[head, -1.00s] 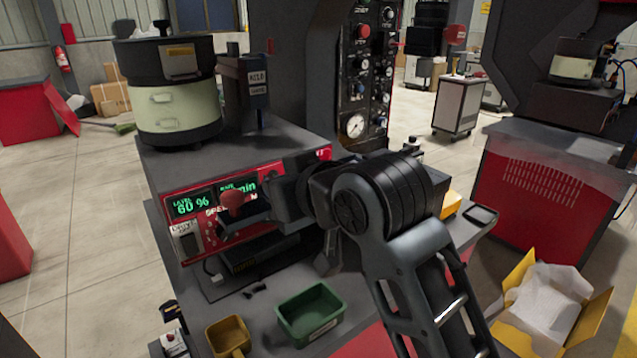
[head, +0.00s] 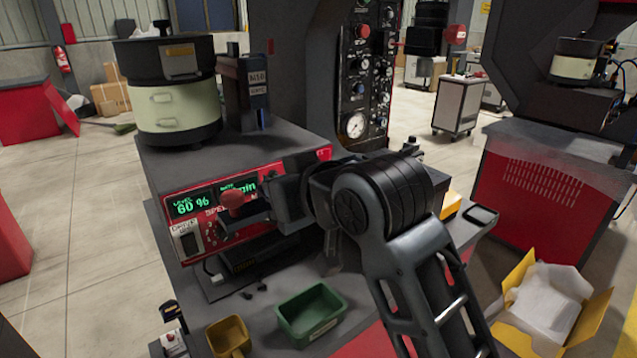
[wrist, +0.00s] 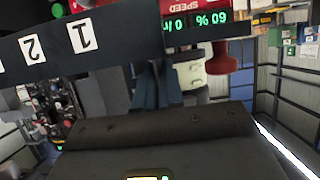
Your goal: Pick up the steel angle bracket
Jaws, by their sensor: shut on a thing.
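My gripper (head: 240,213) is in front of the red feeder control panel, beside a red knob (head: 232,200). In the wrist view its two blue-grey fingers (wrist: 157,88) are close together. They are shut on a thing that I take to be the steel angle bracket. Its outline is too small and dark to make out, and the wrist housing hides part of the view. I see no other piece that is clearly a bracket.
Small dark parts (head: 262,287) lie on the table before the feeder. A green bin (head: 312,314) and a yellow bin (head: 228,337) stand at the front. A dark bar with number labels (wrist: 82,36) crosses the wrist view close by. The bowl feeder (head: 175,110) stands behind.

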